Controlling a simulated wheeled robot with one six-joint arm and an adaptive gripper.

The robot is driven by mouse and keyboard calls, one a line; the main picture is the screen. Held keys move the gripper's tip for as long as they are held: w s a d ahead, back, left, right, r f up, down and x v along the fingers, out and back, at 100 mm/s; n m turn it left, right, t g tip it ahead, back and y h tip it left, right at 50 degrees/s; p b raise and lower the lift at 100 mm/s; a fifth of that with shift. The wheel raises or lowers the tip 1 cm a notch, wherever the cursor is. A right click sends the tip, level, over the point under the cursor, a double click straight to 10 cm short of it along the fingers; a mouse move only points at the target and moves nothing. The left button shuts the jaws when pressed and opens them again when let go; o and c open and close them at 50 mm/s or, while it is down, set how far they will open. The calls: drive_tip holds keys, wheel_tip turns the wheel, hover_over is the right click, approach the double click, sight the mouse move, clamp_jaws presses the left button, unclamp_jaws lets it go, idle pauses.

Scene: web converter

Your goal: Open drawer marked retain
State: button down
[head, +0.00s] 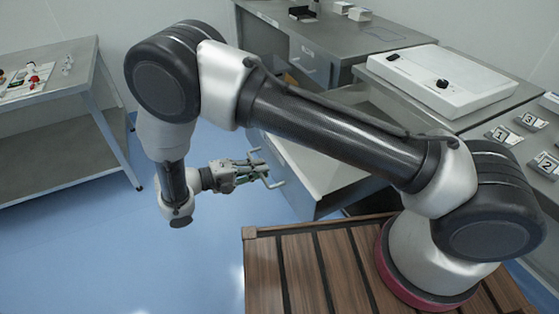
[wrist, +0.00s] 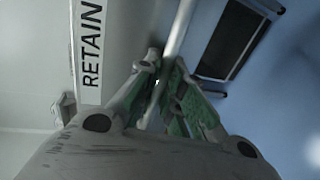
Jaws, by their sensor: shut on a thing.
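The drawer marked RETAIN (head: 290,178) is a grey metal drawer below the worktop, in the middle of the head view. It stands pulled out from its cabinet, with part of its inside showing. Its white RETAIN label (wrist: 89,52) reads sideways at the left of the wrist view. The drawer's bar handle (wrist: 180,28) runs down between the fingers in the wrist view. My gripper (head: 262,172) is shut on this handle, in front of the drawer face; it fills the lower wrist view (wrist: 168,78). My arm hides part of the drawer and cabinet in the head view.
A grey bench (head: 330,40) with another handled drawer stands behind. A white device (head: 445,80) lies on the right worktop, with numbered cards (head: 530,121) nearby. A side table (head: 60,115) with small items stands at left. The blue floor (head: 150,245) left of the drawer is clear.

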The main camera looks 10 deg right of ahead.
drive_tip(key=shift+f+v, duration=0.15)
drive_tip(key=shift+v, duration=0.6)
drive_tip(key=shift+f+v, duration=0.15)
drive_tip(key=shift+v, duration=0.6)
drive_tip(key=c, duration=1.5)
unclamp_jaws()
drive_tip(key=v, duration=1.2)
drive_tip(key=shift+f, duration=0.1)
